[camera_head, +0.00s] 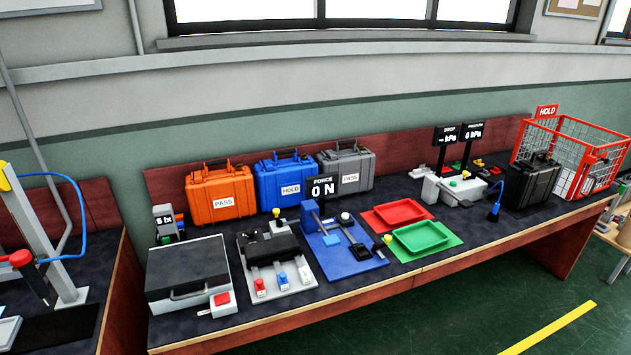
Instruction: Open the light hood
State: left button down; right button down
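The light hood appears to be the low box (188,268) at the left end of the long bench. It has a dark flat lid, pale grey lower sides and a bar handle (190,290) along its front edge. The lid lies flat and looks shut, so its inside is hidden. A small light meter display (164,219) reading "5 lx" stands behind it. A white block with a red button (222,299) sits at its front right corner. Neither of my grippers shows in the head view.
Orange (220,193), blue (287,179) and grey (346,168) cases line the back. A fixture (282,283) with coloured switches stands right of the hood. Red and green trays (421,236), a black case (531,184) and a red wire basket (571,146) lie farther right. Floor in front is clear.

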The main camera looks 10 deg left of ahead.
aim_at(172, 271)
jog(key=u, duration=1.2)
